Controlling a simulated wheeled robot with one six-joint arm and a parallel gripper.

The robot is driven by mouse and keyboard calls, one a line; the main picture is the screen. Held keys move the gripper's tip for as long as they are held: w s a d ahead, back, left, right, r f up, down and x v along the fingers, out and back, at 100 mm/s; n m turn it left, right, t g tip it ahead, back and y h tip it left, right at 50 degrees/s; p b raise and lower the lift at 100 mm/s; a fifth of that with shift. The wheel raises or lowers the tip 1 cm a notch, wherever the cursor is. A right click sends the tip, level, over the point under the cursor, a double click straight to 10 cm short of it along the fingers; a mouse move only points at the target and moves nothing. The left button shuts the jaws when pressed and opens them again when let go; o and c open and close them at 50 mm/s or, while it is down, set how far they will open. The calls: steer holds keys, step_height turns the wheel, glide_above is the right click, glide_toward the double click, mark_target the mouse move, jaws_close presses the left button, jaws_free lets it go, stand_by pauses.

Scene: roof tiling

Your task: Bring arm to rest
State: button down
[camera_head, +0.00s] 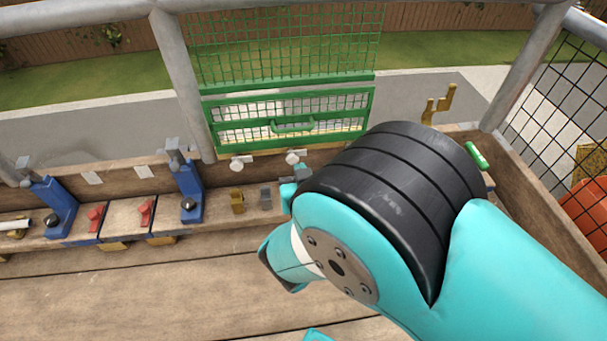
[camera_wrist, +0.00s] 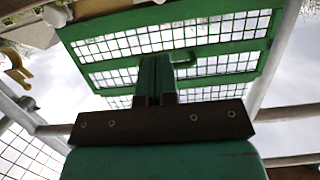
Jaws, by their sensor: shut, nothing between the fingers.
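My arm, teal with a black ribbed joint, fills the right and middle of the head view. It hides part of the wooden bench (camera_head: 190,300) behind it. In the wrist view my gripper (camera_wrist: 154,62) is shut, its two teal fingers together with nothing between them. Beyond the fingertips is a green mesh gate (camera_wrist: 180,38), apart from them as far as I can tell. The gate also shows in the head view (camera_head: 288,88), behind the bench. In the head view the gripper's fingertips are hard to make out behind my arm.
Blue clamp-like fixtures (camera_head: 188,192) and small red pieces (camera_head: 146,211) line the bench's back ledge. A yellow hook (camera_head: 438,105) stands at the back right, near a green-handled item (camera_head: 477,156). Grey posts (camera_head: 180,85) and black mesh (camera_head: 560,100) frame the space. The bench's front left is clear.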

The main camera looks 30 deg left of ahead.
steer(key=shift+f+p+v, duration=0.2)
steer(key=shift+v, duration=0.6)
steer(key=shift+f+p+v, duration=0.2)
steer(key=shift+v, duration=0.6)
steer(key=w+d+r+m+h+p, duration=0.4)
steer(key=w+d+r+h, duration=0.1)
steer(key=w+d+r, duration=0.4)
steer(key=d+r+m+g+h+p, duration=0.25)
steer(key=d+r+g, duration=0.25)
steer(key=d+r, duration=0.7)
steer(key=s+d+r+n+g+y+p, duration=0.1)
steer(key=s+d+r+n+g+p, duration=0.25)
steer(key=s+d+r, duration=0.5)
steer(key=s+d+r+n+g+y+p, duration=0.15)
steer(key=s+d+r+g+p, duration=0.35)
steer(key=s+r, duration=0.65)
step_height(320, 180, up, 37)
steer(key=s+d+t+p, duration=0.1)
steer(key=p, duration=3.5)
steer(key=shift+d+n, duration=0.2)
steer(key=shift+n, duration=0.25)
steer(key=shift+t, duration=0.25)
steer(key=shift+a, duration=0.1)
